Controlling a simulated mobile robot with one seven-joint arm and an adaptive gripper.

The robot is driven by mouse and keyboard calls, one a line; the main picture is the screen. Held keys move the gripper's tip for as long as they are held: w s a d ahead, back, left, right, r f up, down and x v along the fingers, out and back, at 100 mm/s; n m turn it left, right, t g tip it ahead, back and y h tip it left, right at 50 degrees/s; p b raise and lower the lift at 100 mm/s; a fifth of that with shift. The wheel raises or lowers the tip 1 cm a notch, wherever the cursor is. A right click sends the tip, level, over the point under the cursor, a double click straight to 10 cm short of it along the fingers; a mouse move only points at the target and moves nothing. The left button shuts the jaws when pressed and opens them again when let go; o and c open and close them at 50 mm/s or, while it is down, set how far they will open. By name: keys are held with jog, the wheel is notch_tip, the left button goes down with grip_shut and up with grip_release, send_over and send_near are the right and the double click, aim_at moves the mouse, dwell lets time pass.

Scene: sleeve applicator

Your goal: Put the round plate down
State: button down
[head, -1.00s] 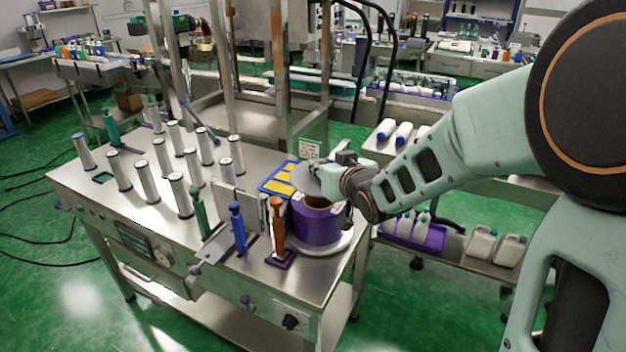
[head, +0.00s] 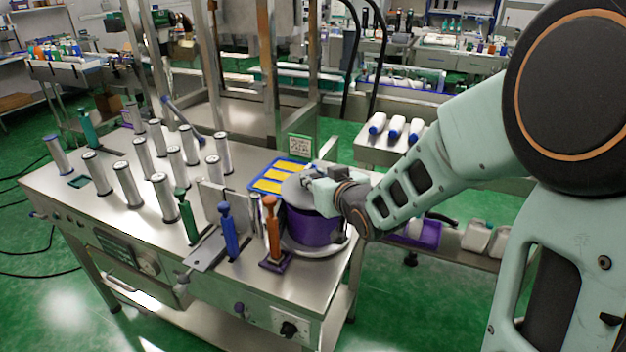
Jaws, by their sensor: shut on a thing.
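The round plate (head: 296,192) is a grey metal disc over the top of the purple roll (head: 309,227), and it hides the roll's core opening. I cannot tell whether the plate touches the roll. My gripper (head: 318,188) is shut on the plate at its right side; its fingertips are partly hidden. The purple roll stands on a round metal base (head: 322,250) at the right end of the steel table.
An orange-handled tool (head: 272,228) and a blue one (head: 229,232) stand upright close left of the roll. A blue tray with yellow pieces (head: 264,179) lies behind. Several white cylinders (head: 128,184) stand on the left of the steel table (head: 130,222).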

jog(key=shift+r, duration=0.1)
jog(key=shift+f+b, duration=0.5)
jog(key=shift+b, duration=0.05)
jog(key=shift+f, duration=0.15)
jog(key=c, duration=1.7)
grip_release()
jog(key=shift+o, duration=0.2)
